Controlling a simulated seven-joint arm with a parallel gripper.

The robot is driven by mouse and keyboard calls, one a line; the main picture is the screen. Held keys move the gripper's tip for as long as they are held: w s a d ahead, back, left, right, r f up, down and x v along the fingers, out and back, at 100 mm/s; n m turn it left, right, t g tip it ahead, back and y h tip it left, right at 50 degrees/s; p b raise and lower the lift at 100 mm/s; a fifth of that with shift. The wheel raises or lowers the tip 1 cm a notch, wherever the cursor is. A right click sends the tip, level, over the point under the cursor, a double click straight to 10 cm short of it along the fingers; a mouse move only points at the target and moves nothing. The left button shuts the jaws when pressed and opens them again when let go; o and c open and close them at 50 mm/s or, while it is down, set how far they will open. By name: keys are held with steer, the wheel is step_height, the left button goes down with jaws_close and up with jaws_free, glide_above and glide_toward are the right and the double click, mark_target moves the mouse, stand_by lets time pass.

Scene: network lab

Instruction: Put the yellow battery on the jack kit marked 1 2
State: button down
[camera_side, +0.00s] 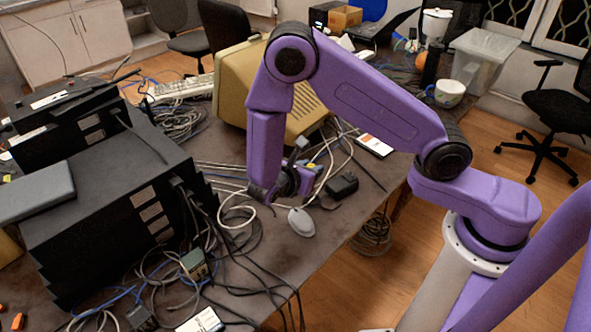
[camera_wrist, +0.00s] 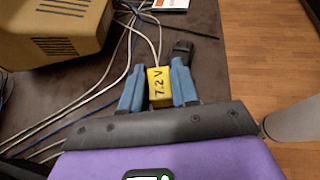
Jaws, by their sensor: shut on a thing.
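In the wrist view, a yellow battery (camera_wrist: 159,88) marked "7.2 V" sits between the two blue fingers of my gripper (camera_wrist: 157,78). The gripper is shut on it. In the side view my gripper (camera_side: 291,184) is low over the middle of the cluttered table, left of a black adapter. The battery is mostly hidden there by the gripper. I cannot make out a jack kit marked 1 2 in either view.
The table holds a beige monitor (camera_side: 232,88), a black adapter (camera_side: 342,186), a white mouse (camera_side: 301,222) and many loose cables. A stack of black network units (camera_side: 110,215) stands at the left. A small grey-green box (camera_side: 194,263) lies among cables at the front.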

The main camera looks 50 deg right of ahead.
steer(key=shift+s+r, duration=0.15)
steer(key=shift+s, duration=0.2)
steer(key=s+a+r+n+t+y, duration=0.1)
steer(key=a+r+n+t+y, duration=0.2)
steer(key=a+n+t+y, duration=0.65)
steer(key=s+a+r+n+t+y, duration=0.1)
steer(key=s+a+r+n+y, duration=0.15)
steer(key=a+n, duration=0.75)
steer(key=m, duration=0.4)
glide_above(192, 258)
steer(key=shift+n+y, duration=0.25)
steer(key=shift+y, duration=0.05)
steer(key=f, duration=0.8)
steer(key=shift+s+d+f, duration=0.1)
steer(key=shift+s+f, duration=0.1)
steer(key=shift+s, duration=0.15)
steer(key=shift+w+f, duration=0.15)
steer(key=shift+f, duration=0.1)
steer(key=shift+w+f, duration=0.1)
steer(key=shift+f, duration=1.45)
steer(key=shift+f, duration=0.1)
